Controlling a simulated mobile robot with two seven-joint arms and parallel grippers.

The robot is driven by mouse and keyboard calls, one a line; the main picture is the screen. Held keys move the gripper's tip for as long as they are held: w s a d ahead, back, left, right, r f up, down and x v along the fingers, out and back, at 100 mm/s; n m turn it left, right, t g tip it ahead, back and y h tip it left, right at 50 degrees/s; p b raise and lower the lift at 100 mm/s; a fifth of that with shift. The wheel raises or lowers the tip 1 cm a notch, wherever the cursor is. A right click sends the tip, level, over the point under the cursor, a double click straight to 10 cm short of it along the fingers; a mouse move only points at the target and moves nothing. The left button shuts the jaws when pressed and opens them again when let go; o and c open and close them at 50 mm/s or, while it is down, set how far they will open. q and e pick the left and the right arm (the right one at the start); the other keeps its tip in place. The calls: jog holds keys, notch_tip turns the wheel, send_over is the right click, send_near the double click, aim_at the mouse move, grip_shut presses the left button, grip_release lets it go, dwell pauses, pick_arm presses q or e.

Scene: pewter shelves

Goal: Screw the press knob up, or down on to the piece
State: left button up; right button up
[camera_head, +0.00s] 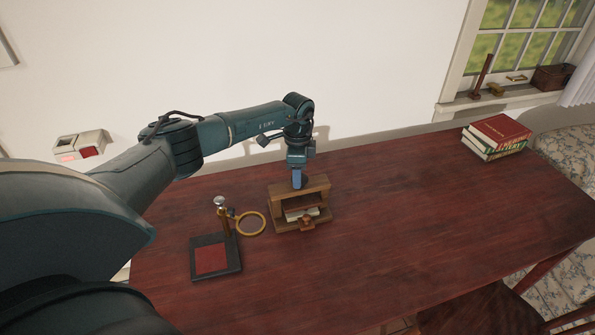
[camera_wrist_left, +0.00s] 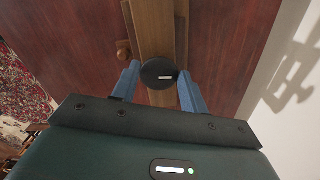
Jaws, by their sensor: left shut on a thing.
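The wooden press (camera_head: 318,188) stands on the dark red table, with a pale flat piece (camera_head: 293,215) inside its opening. My left gripper (camera_head: 298,181) comes down from above on the press's top beam. In the left wrist view the round black press knob (camera_wrist_left: 158,72), with a short white mark, sits between the two blue fingers of my left gripper (camera_wrist_left: 157,84), which are shut on it. In the head view the knob is hidden by the fingers. I cannot tell the gap between the press plate and the piece. My right gripper is not in view.
A stand with a dark base, red pad (camera_head: 211,260) and brass ring (camera_head: 251,224) is left of the press, close by. Stacked books (camera_head: 497,135) lie at the far right. A wooden chair (camera_head: 480,310) is at the front right. The table right of the press is clear.

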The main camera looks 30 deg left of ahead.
pick_arm(q)
jog(key=shift+n, duration=0.6)
jog(key=o, duration=1)
notch_tip(320, 180, up, 13)
jog(key=b, duration=0.2)
jog(key=shift+r, duration=0.15)
